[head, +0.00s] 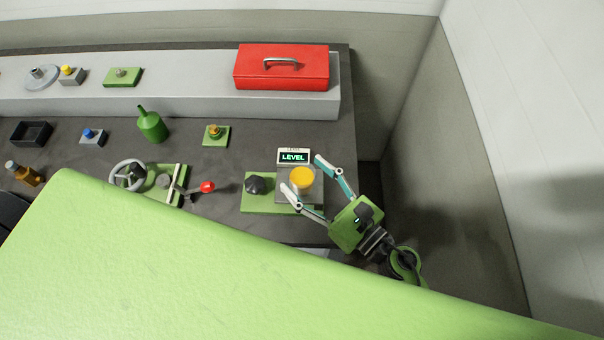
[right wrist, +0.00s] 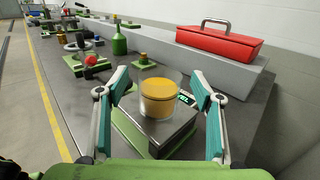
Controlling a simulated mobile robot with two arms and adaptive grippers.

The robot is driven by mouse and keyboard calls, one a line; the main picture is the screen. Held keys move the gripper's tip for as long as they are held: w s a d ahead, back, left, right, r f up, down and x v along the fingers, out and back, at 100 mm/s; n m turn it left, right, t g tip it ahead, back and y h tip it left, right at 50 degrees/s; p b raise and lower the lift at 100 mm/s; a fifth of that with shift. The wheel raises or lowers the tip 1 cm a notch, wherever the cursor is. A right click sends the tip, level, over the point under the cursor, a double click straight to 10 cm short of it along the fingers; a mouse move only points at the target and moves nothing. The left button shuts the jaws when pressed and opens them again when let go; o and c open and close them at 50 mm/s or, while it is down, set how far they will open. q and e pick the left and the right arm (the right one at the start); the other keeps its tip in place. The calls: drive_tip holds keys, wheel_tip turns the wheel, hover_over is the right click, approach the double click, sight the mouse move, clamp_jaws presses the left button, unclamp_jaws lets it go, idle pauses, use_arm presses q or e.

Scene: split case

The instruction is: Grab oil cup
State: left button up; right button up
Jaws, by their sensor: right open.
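The oil cup (head: 302,180) is a clear cup with orange-yellow oil. It stands upright on a small scale-like stand (head: 285,160) with a lit display reading LEVEL. In the right wrist view the cup (right wrist: 160,95) is in the middle, its clear rim rising above the oil. My right gripper (head: 302,173) is open, with one finger on each side of the cup. In the right wrist view the fingers (right wrist: 161,84) stand apart from the cup, with gaps on both sides. My left gripper is not in view.
A red toolbox (head: 281,70) sits on the raised grey ledge (head: 200,97) behind. Left of the cup are a dark knob (head: 259,184), a red-tipped lever (head: 207,186), a handwheel (head: 127,175) and a green bottle (head: 152,125). A wall stands right of the table.

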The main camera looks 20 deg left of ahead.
sight(302, 168)
drive_tip(key=shift+x, duration=1)
drive_tip(key=shift+s, duration=0.1)
drive_tip(key=shift+c, duration=0.7)
drive_tip(key=c, duration=1.2)
drive_tip(key=shift+o, duration=0.2)
drive_tip(key=shift+r, duration=0.15)
drive_tip(key=shift+r, duration=1.1)
drive_tip(key=s+d+r+p, duration=0.1)
drive_tip(key=s+d+r, duration=0.3)
drive_tip(key=s+r, duration=0.6)
drive_tip(key=shift+s+r+p, duration=0.2)
drive_tip(key=shift+s+p, duration=0.1)
drive_tip(key=shift+s, duration=1.3)
